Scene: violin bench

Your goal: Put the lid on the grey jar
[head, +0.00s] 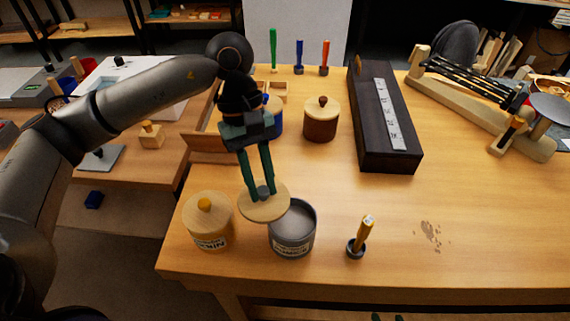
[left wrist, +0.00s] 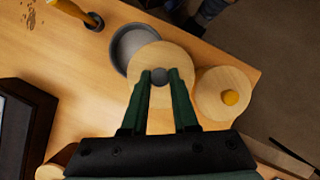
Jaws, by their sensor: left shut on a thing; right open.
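The grey jar (head: 292,238) stands open near the front edge of the bench; it also shows in the left wrist view (left wrist: 122,63). My left gripper (head: 264,190) points down, shut on the grey knob of the round, pale wooden lid (head: 252,206). The lid is held off to the left of the jar's mouth in the head view, overlapping its left rim. In the left wrist view, the lid (left wrist: 172,62) covers part of the jar. The exact height gap cannot be told.
A pale jar with a yellow-knobbed lid (head: 209,225) stands close left of the grey jar. A yellow-handled brush (head: 361,238) in a small dark holder stands to the right. Behind are a brown lidded pot (head: 321,120) and a long black case (head: 382,120). The front right is clear.

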